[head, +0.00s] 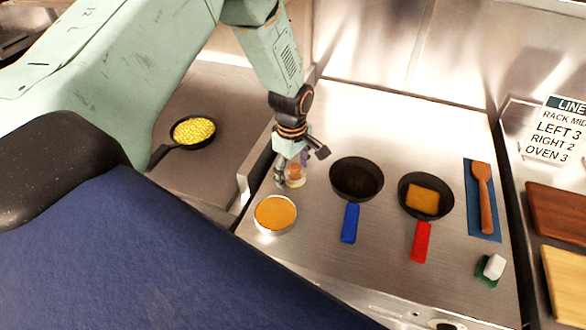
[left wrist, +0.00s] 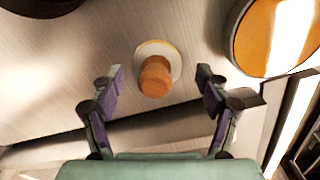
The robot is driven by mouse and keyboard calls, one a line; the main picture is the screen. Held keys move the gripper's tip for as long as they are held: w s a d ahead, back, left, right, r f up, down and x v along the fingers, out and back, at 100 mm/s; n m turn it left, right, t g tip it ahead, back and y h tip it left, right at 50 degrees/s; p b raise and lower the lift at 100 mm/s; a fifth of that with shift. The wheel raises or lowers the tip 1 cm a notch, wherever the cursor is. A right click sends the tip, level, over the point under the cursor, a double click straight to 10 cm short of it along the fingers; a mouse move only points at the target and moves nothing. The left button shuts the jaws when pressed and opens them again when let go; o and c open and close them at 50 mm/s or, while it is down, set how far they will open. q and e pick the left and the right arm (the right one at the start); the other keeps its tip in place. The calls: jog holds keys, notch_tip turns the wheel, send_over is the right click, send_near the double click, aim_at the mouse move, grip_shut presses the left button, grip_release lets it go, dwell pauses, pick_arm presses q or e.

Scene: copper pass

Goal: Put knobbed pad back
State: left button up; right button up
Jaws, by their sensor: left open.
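The knobbed pad (head: 296,180) sits on the steel counter (head: 325,270), partly hidden by my left gripper in the head view. In the left wrist view the pad (left wrist: 154,80) shows a wooden knob on a pale, yellow-edged round base. My left gripper (head: 292,166) points down over it. In the left wrist view the two fingers of my left gripper (left wrist: 160,77) are spread, one on each side of the knob, with gaps showing. My right gripper is not in view.
A round metal tin with an orange top (head: 275,213) stands close in front of the pad. A blue-handled pan (head: 356,180) is to the right, then a red-handled pan (head: 425,180) holding an orange square. A spatula (head: 483,190) lies on a blue mat. A pan with yellow food (head: 193,131) stands left.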

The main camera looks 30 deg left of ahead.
aim_at(294, 167)
pick_arm(q)
jog(key=shift+w+d+r, duration=0.1)
jog(key=shift+w+d, duration=0.05)
jog(key=shift+r, duration=0.3)
notch_tip(294, 167, up, 10)
jog(key=shift+r, duration=0.15)
jog(key=shift+s+r, duration=0.25)
jog(key=shift+r, duration=0.35)
